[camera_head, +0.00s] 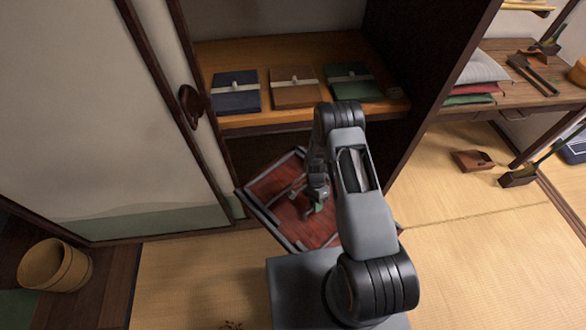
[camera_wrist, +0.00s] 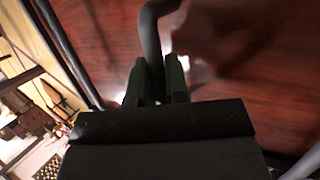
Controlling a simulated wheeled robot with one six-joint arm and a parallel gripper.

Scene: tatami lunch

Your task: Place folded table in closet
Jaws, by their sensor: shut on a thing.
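The folded table (camera_head: 270,187) has a dark red wooden top and grey metal edges and legs. In the head view it is tilted in front of the closet's lower opening, partly behind my arm. My gripper (camera_head: 318,205) is over its middle. In the wrist view my gripper (camera_wrist: 157,85) is shut on a dark tube of the folded table (camera_wrist: 230,60), with the red wood close behind. The closet has a wooden shelf (camera_head: 300,50) above a dark lower space (camera_head: 250,152). The table's lower right part is hidden by my arm.
Blue, brown and green folded bundles (camera_head: 236,92) lie on the closet shelf. A sliding door (camera_head: 90,110) stands at left, and a dark panel (camera_head: 425,75) bounds the right. A wooden bucket (camera_head: 55,266) is at lower left. Tatami (camera_head: 480,260) at right is largely clear.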

